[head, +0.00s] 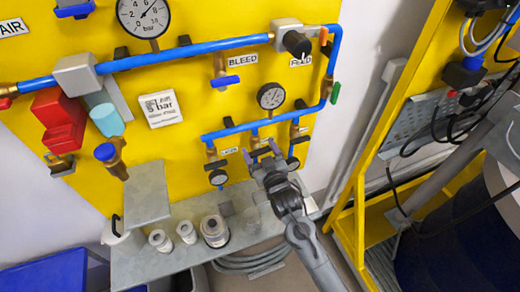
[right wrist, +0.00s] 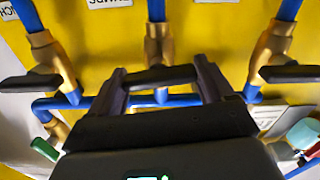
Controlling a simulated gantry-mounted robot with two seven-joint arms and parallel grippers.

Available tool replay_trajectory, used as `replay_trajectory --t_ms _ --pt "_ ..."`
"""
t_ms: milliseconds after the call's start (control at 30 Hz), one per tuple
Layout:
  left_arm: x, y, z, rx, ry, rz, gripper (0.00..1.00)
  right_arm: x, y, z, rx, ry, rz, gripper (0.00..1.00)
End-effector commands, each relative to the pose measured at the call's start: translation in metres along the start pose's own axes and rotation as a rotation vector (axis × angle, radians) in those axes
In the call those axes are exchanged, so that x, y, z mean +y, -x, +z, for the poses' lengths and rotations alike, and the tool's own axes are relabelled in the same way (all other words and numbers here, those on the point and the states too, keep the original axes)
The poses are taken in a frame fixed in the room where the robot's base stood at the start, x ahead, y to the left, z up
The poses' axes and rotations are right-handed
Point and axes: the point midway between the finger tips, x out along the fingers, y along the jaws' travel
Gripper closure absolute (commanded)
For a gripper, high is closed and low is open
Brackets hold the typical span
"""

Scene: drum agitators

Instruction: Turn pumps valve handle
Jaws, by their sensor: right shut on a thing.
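The pumps valve is the middle of three brass valves on the yellow panel; its brass body (right wrist: 158,45) and black handle (right wrist: 160,77) show in the right wrist view. The handle lies crosswise there, under an upside-down label (right wrist: 110,3) that seems to read PUMPS. My right gripper (right wrist: 163,82) has one finger at each end of the handle and is shut on it. In the head view my right gripper (head: 262,156) reaches up to the middle valve on the lower blue pipe and hides most of its handle. My left gripper is not in view.
Neighbouring black valve handles (right wrist: 292,74) and (right wrist: 28,82) sit close on both sides. A gauge (head: 271,96) and blue pipe (head: 250,127) are just above. A grey shelf (head: 150,265) with several jars lies below. A yellow frame (head: 347,225) stands at right.

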Motion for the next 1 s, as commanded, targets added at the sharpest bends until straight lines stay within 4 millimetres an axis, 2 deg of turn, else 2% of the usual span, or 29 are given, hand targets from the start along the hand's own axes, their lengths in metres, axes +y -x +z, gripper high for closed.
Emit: replay_trajectory --t_ms 1000 --pt "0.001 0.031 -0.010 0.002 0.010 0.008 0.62 -0.004 0.000 0.002 -0.001 0.941 0.000 0.49"
